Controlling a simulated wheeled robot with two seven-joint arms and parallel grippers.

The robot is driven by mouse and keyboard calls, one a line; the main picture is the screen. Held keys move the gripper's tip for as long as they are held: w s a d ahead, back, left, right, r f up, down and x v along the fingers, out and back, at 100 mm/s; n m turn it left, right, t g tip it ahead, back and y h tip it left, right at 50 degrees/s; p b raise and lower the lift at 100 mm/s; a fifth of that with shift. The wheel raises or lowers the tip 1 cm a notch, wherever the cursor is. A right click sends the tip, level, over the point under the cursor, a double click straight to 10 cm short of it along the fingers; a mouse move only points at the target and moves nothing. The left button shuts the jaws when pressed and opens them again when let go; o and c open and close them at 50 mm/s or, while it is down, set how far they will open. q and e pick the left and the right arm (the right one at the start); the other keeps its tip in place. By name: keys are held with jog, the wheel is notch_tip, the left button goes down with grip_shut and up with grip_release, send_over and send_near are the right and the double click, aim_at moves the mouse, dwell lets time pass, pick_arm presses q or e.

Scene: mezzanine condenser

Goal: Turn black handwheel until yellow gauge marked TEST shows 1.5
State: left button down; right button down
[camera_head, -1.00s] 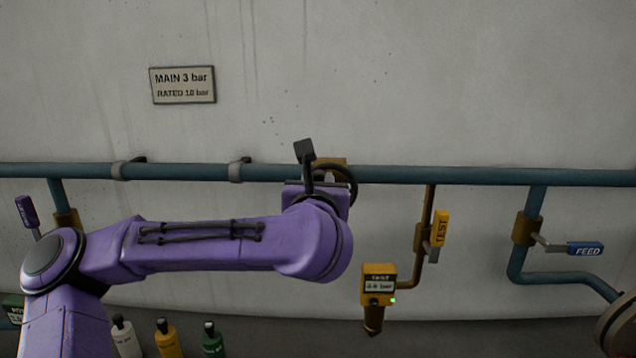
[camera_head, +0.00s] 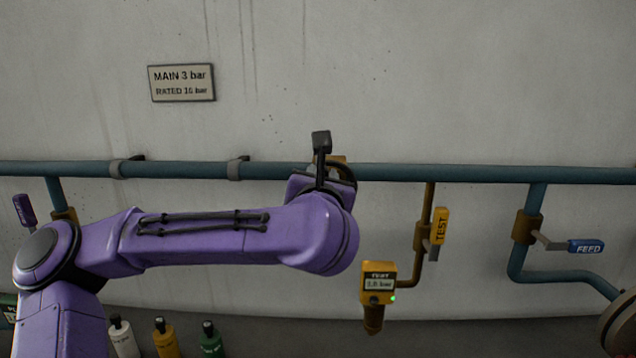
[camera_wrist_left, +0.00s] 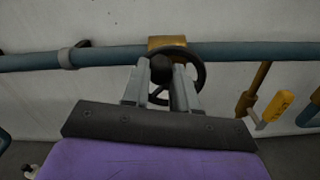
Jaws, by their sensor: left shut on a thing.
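The black handwheel (camera_wrist_left: 203,72) is on the brass valve of the teal pipe, and its spokes and round hub show in the left wrist view. My left gripper (camera_wrist_left: 158,80) is shut on the handwheel, with one finger on each side of the hub. In the head view my purple left arm hides the gripper and most of the wheel. The yellow gauge (camera_head: 377,283) marked TEST hangs to the lower right, with a green light. Its small display looks like 1.0 or 3.0 bar; the first digit is unclear. My right gripper is not in view.
A yellow TEST lever (camera_head: 439,226) and a blue FEED lever (camera_head: 586,247) are to the right. A purple lever (camera_head: 25,210) is at far left. A wall sign (camera_head: 182,83) reads MAIN 3 bar. Several bottles (camera_head: 166,338) stand below my arm.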

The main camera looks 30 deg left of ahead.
aim_at(343, 173)
pick_arm(q)
jog(key=d+m, duration=0.1)
jog(key=m, duration=0.2)
jog(key=w+d+m+b, duration=0.1)
jog(key=m, duration=0.1)
jog(key=m+b, duration=0.1)
jog(key=m, duration=0.2)
jog(key=shift+w+d+f+m, duration=0.15)
jog(key=shift+w+d+m, duration=0.15)
jog(key=shift+w+d, duration=0.1)
jog(key=shift+w+d+f+m, duration=0.1)
jog(key=shift+d+f+m, duration=0.05)
jog(key=shift+m, duration=0.45)
jog(key=shift+w+d+f+m, duration=0.1)
jog(key=shift+d+m, duration=0.05)
jog(key=shift+m, duration=0.45)
jog(key=c, duration=0.9)
grip_release()
